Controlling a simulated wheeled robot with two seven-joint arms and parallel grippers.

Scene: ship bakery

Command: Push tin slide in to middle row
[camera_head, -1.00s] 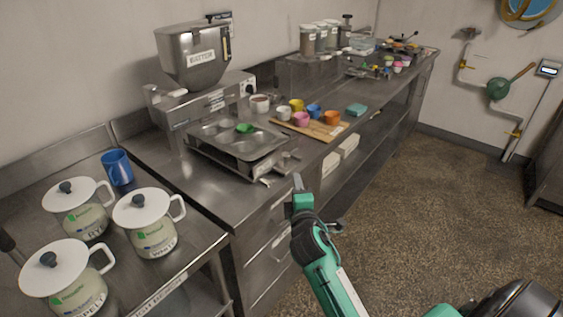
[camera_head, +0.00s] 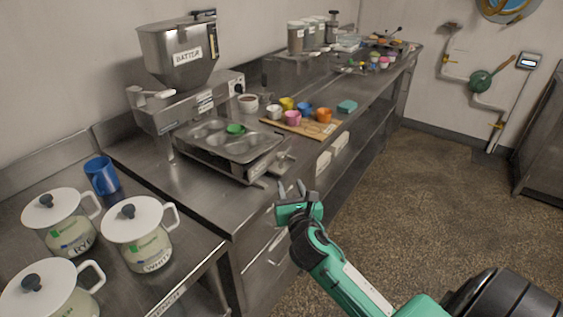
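A grey muffin tin (camera_head: 262,145) with several round cups sits on a metal slide (camera_head: 222,166) below the batter machine (camera_head: 180,55). A green cup (camera_head: 235,129) stands in one of the tin's cups. The slide's front end with its small handle parts (camera_head: 272,178) points toward the counter's front edge. My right gripper (camera_head: 289,190) is just in front of the slide's front end, over the counter edge, and looks empty. Its two fingers show apart. I cannot tell whether it touches the slide. My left gripper is not in view.
A wooden board (camera_head: 305,127) with several coloured cups lies right of the tin. White-lidded jugs (camera_head: 138,232) and a blue mug (camera_head: 101,175) stand on the lower table at left. The floor (camera_head: 420,210) at right is clear.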

